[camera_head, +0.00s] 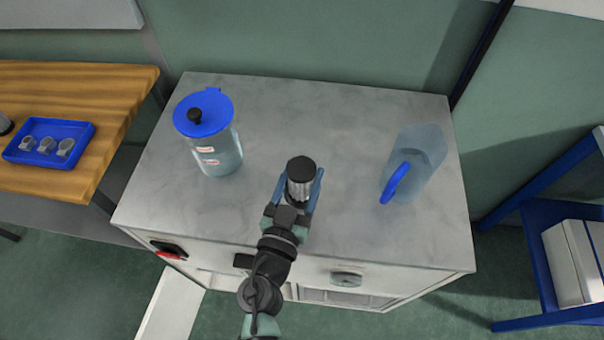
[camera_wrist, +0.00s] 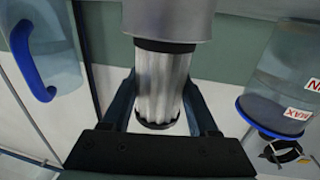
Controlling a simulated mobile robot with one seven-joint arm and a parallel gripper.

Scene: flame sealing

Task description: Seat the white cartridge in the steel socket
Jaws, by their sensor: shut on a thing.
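The white cartridge (camera_head: 299,187) stands upright between my fingers, with a black cap on top. In the wrist view the ribbed pale cartridge (camera_wrist: 160,88) shows upside down. My gripper (camera_head: 298,192) is shut on its sides above the cabinet top. In the wrist view a grey cylinder, which looks like the steel socket (camera_wrist: 170,17), lies in line with the cartridge's lower end. A dark ring shows between them. I cannot tell whether the end is inside or only at the opening. In the head view the socket is hidden under the cartridge and gripper.
A lidded blue jug (camera_head: 218,150) stands to the left on the grey cabinet top (camera_head: 330,105), and a clear pitcher with a blue handle (camera_head: 420,165) to the right. The cabinet top behind the cartridge is clear. A blue tray (camera_head: 72,130) lies on a wooden table at left.

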